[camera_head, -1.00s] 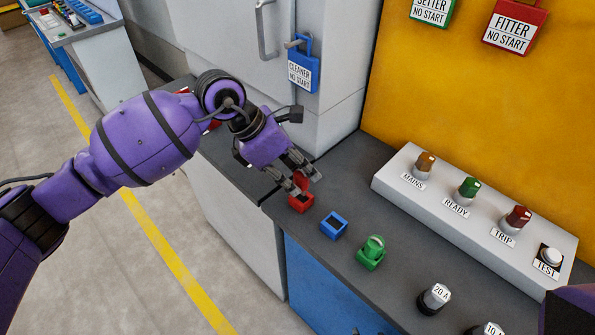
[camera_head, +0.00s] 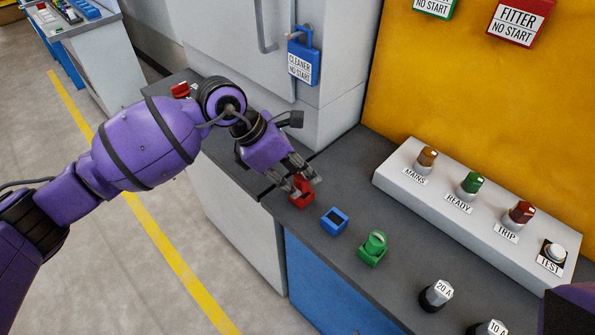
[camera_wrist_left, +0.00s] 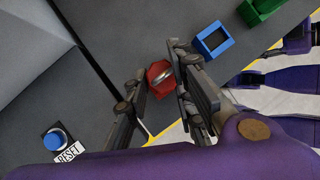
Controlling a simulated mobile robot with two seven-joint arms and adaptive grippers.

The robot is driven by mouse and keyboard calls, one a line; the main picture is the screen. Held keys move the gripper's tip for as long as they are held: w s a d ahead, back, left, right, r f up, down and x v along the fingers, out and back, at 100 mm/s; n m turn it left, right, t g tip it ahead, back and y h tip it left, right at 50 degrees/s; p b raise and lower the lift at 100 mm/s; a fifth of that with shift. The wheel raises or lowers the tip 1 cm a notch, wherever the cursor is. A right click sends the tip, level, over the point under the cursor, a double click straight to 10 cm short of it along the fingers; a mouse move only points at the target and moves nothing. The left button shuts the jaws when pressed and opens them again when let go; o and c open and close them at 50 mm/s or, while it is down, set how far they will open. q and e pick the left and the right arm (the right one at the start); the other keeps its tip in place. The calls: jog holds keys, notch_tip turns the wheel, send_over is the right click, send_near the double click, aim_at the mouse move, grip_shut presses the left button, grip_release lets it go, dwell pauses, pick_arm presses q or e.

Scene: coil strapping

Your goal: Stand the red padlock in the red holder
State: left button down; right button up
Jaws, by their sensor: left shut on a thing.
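The red padlock (camera_wrist_left: 156,70) shows between my left fingers in the left wrist view, its metal shackle upward. My left gripper (camera_head: 305,184) is shut on it, directly over the red holder (camera_head: 301,202) on the dark bench. The fingers and the padlock cover much of the holder. I cannot tell whether the padlock is seated in it. My right gripper is not in view.
A blue holder (camera_head: 335,221) is beside the red one, then a green holder (camera_head: 372,257) with a green padlock. A grey panel (camera_head: 470,215) with knobs stands behind. A blue RESET button (camera_wrist_left: 55,140) shows in the wrist view.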

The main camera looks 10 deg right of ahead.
pick_arm(q)
jog(key=shift+f, duration=0.55)
jog(key=c, duration=1.9)
grip_release()
jog(key=o, duration=0.5)
jog(key=shift+a+r, duration=0.1)
jog(key=v, duration=1.1)
jog(key=shift+a+r, duration=0.2)
jog(key=shift+r, duration=0.15)
